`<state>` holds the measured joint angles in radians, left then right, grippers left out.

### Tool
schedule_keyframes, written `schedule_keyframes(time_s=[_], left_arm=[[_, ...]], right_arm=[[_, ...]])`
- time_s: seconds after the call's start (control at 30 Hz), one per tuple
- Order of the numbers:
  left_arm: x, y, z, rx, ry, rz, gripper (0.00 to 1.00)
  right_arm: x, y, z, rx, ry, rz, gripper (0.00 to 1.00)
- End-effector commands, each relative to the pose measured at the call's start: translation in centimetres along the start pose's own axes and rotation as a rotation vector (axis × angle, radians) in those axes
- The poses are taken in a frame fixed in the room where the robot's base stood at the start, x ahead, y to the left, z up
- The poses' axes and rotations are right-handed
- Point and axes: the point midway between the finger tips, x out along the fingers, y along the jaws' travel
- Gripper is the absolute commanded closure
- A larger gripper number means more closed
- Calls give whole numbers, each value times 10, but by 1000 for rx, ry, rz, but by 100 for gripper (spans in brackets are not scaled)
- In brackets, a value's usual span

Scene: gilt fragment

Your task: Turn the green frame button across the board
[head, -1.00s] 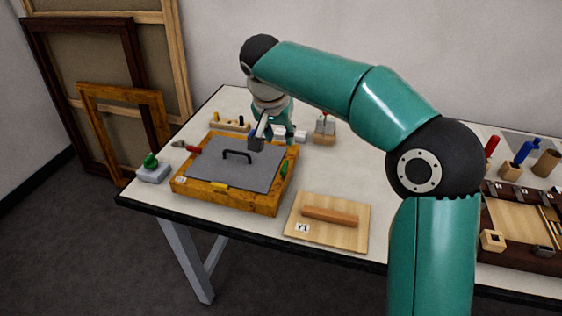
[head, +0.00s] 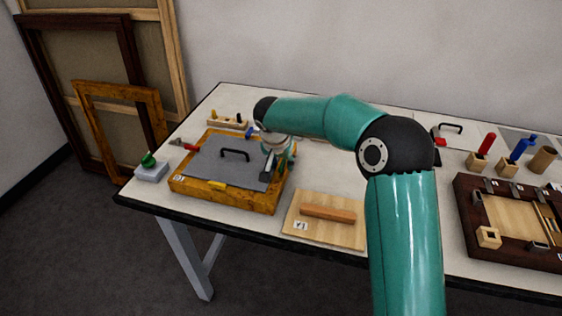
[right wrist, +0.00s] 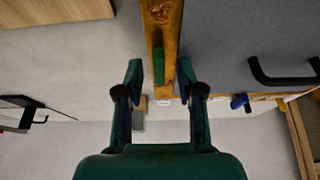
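The wooden frame (head: 240,199) lies on the table with a grey board (head: 210,160) in it, which has a black handle (head: 235,154). The green frame button (right wrist: 158,66) is on the frame's right bar, lying along it in the right wrist view; in the head view my gripper mostly hides that spot. My right gripper (right wrist: 158,72) is open, its fingers on either side of the green button in the picture; I cannot tell whether they touch it. In the head view the right gripper (head: 268,170) is low over the frame's right side. My left gripper is not in view.
Yellow (head: 216,185), red (head: 190,147) and blue (head: 250,133) buttons are on the frame's other sides. A wooden board with a bar (head: 328,213) lies to its right, a grey block with a green knob (head: 150,171) to its left. A dark tray (head: 480,229) stands farther right.

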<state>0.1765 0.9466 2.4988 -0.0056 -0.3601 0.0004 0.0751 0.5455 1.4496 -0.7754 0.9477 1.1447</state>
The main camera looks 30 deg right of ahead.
Motion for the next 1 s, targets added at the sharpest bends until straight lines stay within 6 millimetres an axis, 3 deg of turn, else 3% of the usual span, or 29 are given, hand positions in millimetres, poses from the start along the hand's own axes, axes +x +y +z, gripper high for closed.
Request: schedule_keyframes(time_s=[0.17, 0.4, 1.0], left_arm=[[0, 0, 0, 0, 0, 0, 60], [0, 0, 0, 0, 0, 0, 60], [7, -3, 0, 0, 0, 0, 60]], right_arm=[[0, 0, 0, 0, 0, 0, 62], [0, 1, 0, 1, 0, 1, 100], [1, 2, 0, -94, 0, -40, 100]])
